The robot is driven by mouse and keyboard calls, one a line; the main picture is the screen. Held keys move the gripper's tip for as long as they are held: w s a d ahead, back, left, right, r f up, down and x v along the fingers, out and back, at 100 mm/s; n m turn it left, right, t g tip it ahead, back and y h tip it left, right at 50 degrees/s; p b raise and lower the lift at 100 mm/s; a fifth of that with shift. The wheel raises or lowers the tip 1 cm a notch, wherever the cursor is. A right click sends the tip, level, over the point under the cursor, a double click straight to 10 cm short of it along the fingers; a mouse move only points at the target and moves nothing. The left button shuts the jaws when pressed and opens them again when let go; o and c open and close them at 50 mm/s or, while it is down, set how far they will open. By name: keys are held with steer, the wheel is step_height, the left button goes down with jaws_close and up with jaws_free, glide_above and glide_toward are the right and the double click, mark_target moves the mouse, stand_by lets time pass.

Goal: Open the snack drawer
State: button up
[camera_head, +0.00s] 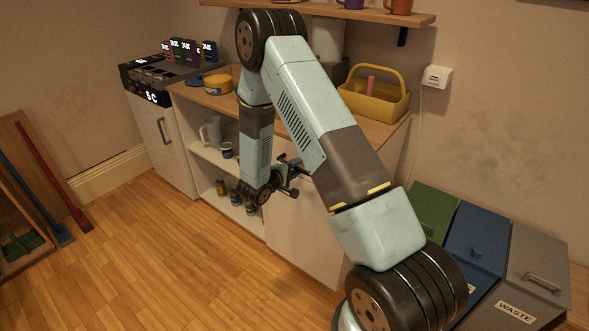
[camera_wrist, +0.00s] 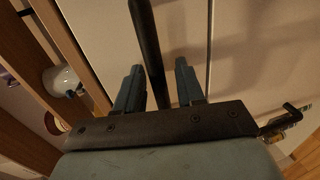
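The pale cabinet front (camera_head: 300,225) is at the right part of the counter in the head view, mostly behind my arm. In the wrist view a pale front panel (camera_wrist: 260,50) fills much of the picture, with a thin seam. A dark bar handle (camera_wrist: 149,45) runs down from the top edge between my two fingers. My gripper (camera_wrist: 158,88) is open, with visible gaps between each finger and the bar. In the head view my gripper (camera_head: 290,175) is close to the cabinet front. I cannot tell whether the fingers touch the handle. No snack label shows.
Open shelves (camera_head: 215,160) with a pitcher and several small containers are left of my gripper. A yellow caddy (camera_head: 375,97) stands on the counter. Green, blue and grey bins (camera_head: 525,265) stand at the right. Wooden floor (camera_head: 140,250) is clear at the front left.

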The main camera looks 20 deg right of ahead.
steer(key=shift+c, duration=0.4)
jaws_close()
steer(key=shift+s+f, duration=0.1)
steer(key=shift+s, duration=0.1)
